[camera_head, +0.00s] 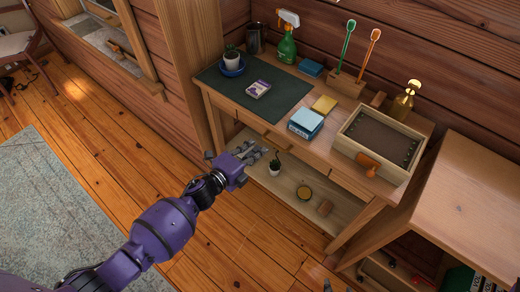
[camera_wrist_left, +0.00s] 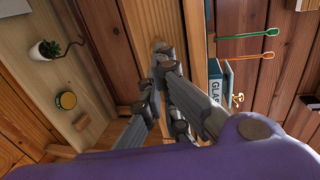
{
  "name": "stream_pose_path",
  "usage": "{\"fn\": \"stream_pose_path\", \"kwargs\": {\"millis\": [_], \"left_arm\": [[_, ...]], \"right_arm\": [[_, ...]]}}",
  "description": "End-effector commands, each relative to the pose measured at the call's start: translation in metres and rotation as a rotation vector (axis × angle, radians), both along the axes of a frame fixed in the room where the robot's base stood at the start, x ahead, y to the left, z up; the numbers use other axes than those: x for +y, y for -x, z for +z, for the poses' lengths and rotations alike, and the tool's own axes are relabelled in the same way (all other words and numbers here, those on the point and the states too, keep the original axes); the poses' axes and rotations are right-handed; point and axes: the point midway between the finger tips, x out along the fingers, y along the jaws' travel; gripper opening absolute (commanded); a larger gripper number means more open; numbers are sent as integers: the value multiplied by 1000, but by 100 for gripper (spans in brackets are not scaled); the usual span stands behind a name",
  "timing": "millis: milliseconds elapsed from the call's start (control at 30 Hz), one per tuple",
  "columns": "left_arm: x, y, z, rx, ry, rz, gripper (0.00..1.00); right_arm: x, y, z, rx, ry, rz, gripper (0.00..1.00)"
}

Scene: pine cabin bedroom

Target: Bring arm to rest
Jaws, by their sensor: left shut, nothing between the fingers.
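My left arm is purple and reaches in from the lower left in the head view. Its gripper (camera_head: 254,156) is shut and empty, in front of the wooden table (camera_head: 232,100) and below the level of its top. In the left wrist view the grey fingers (camera_wrist_left: 155,75) are closed together near the table's front edge, with nothing held between them. My right gripper is not clearly seen in either view.
The table top carries a green mat (camera_head: 270,105), a white-and-blue box (camera_head: 306,123), a wooden tray (camera_head: 354,152) and a spray bottle (camera_head: 287,47). The lower shelf (camera_head: 290,185) holds a small potted plant (camera_head: 275,168). Wooden floor (camera_head: 110,160) lies open at left.

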Motion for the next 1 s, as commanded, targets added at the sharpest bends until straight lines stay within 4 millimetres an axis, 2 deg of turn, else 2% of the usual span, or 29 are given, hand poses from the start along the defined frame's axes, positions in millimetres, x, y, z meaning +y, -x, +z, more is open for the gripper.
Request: {"fn": "stream_pose_path", "kwargs": {"millis": [100, 233, 400, 633, 867, 1000], "left_arm": [[19, 27, 6, 2, -2, 0, 0], [36, 50, 11, 2, -1, 1, 0], [50, 71, 16, 4, 0, 0, 0], [56, 81, 20, 2, 1, 0, 0], [57, 80, 20, 6, 7, 3, 0], [65, 74, 19, 87, 91, 78, 0]], "right_arm": [[-1, 9, -2, 16, 1, -5, 40], [-3, 19, -5, 33, 3, -8, 40], [-1, 10, -3, 19, 2, -4, 40], [0, 2, -2, 5, 0, 1, 40], [0, 3, -2, 8, 1, 1, 40], [-1, 6, -3, 13, 1, -1, 40]]}}
